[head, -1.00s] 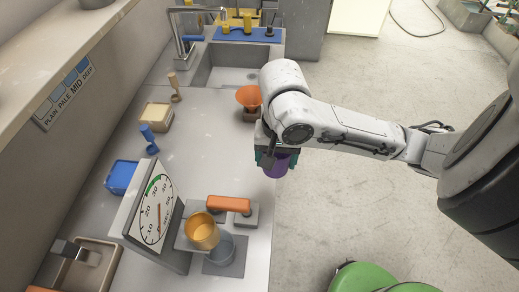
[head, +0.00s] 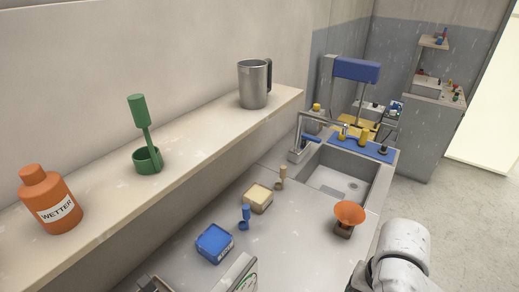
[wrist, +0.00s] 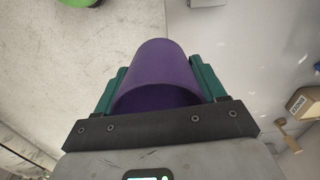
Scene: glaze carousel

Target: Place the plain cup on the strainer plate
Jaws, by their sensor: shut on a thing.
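A purple cup (wrist: 160,65) is in the wrist view, with its open rim towards the camera. My gripper (wrist: 157,85) is shut on it, with one green finger pad on each side. The inside I can see looks empty. The gripper and cup are out of the head view, where only part of my arm shows at the lower right. I cannot pick out a strainer plate in either current view, and no marking on the cup shows.
A sink (head: 340,178) lies beyond.

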